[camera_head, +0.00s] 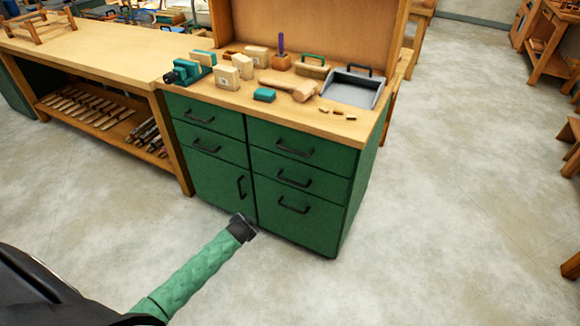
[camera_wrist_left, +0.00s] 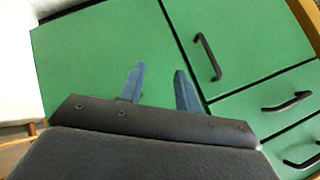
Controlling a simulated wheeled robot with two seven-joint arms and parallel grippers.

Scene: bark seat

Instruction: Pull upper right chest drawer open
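The green chest stands under the workbench top. Its upper right drawer (camera_head: 318,139) is shut flush in the head view, with a dark bar handle (camera_head: 294,151) across its front. My left gripper (camera_head: 246,226) is low, near the seam at the chest's foot, well below that handle. In the left wrist view the two fingers (camera_wrist_left: 157,85) are apart with nothing between them, pointing at a plain green front. That view looks turned upside down, and the upper right drawer cannot be made out in it. My right gripper is in neither view.
Other drawers and a door (camera_head: 215,180) are shut; the door's handle (camera_wrist_left: 207,57) shows in the left wrist view. Tools, blocks and a grey dustpan (camera_head: 352,90) lie on the top. Another bench (camera_head: 95,48) adjoins at left.

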